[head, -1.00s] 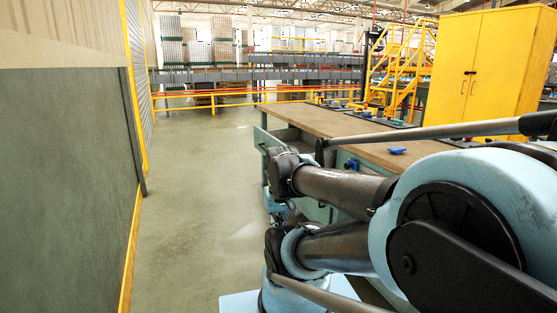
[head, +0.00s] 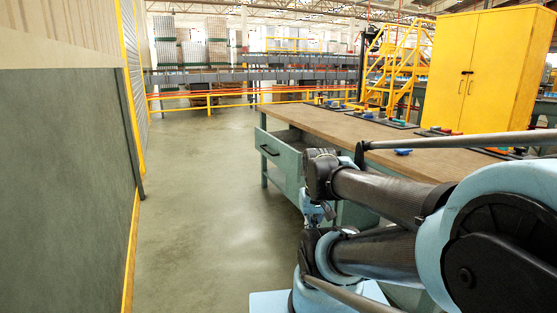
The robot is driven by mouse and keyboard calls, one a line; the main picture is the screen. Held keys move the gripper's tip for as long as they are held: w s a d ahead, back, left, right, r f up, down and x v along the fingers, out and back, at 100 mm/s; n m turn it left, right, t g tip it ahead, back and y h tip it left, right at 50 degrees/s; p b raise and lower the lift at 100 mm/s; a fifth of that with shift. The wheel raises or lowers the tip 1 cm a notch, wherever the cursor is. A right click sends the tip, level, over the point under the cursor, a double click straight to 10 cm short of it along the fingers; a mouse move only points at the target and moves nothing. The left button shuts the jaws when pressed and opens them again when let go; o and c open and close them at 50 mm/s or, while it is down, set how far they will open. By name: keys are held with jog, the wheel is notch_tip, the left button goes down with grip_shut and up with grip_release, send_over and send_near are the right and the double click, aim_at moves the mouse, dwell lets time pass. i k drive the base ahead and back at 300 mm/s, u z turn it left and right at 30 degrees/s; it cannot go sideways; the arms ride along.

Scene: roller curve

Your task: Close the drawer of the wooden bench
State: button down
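The wooden bench (head: 330,122) has a brown top and a grey-green body, and stands right of centre in the head view. Its drawer (head: 275,150) is pulled out toward the aisle on the left, with a dark handle on its front. My arm, pale blue and black, fills the lower right and hides part of the bench's near side. My gripper (head: 318,212) is partly in view below the dark wrist joint, apart from the drawer in the picture. Its fingers are too small and covered to tell whether they are open.
Blue, red and other small items in dark trays (head: 385,118) lie on the bench top. A yellow cabinet (head: 478,72) and yellow stairs (head: 393,62) stand behind. A green wall (head: 65,190) borders the left. The grey floor (head: 205,190) between wall and bench is clear.

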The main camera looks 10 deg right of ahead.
aim_at(285, 149)
jog(key=i, duration=1)
